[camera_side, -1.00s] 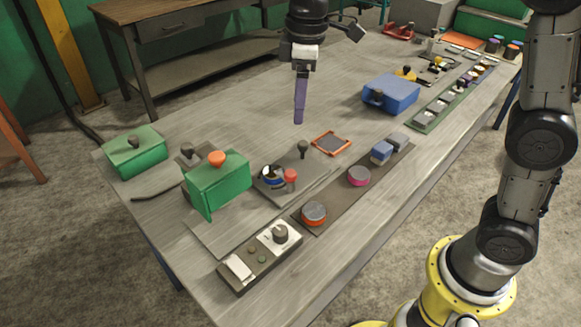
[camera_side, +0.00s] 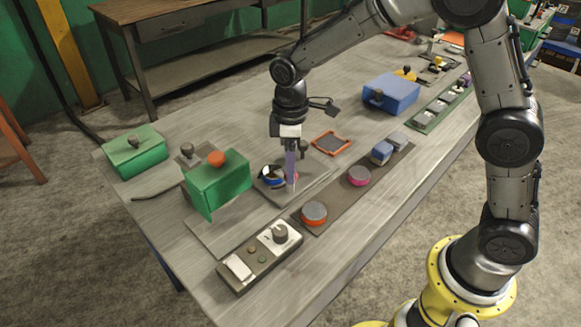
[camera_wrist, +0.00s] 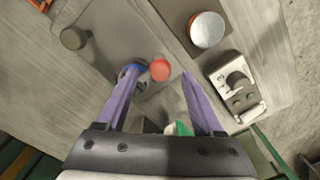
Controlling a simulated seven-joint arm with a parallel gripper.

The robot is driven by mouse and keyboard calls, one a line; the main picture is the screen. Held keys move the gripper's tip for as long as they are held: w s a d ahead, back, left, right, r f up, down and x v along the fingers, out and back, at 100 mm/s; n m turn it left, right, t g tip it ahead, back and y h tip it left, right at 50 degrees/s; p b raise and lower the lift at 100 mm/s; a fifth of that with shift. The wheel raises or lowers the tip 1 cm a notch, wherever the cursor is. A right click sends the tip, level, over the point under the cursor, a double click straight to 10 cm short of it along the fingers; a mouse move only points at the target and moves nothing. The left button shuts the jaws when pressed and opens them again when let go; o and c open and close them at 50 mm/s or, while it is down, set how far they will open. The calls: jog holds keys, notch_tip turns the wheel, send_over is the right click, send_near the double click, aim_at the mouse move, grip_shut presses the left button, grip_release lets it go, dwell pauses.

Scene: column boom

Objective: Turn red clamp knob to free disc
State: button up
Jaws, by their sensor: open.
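The red clamp knob (camera_wrist: 160,69) shows in the wrist view between the tips of my two purple fingers, with space on its right. The blue and white disc (camera_side: 270,176) sits on a grey plate (camera_side: 313,182) just left of the knob; in the wrist view my left finger partly covers the disc (camera_wrist: 131,70). My gripper (camera_side: 291,180) is open and points down over the knob, mostly hiding it in the side view. I cannot tell whether a finger touches the knob.
A dark knob (camera_wrist: 75,38) stands on the same plate. A green box with an orange knob (camera_side: 217,183) stands close on the left. A strip with an orange-rimmed round part (camera_side: 314,213) and a switch box (camera_side: 259,256) lie in front. An orange-framed tray (camera_side: 331,142) lies behind.

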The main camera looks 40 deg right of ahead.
jog(key=shift+f, duration=0.85)
grip_shut()
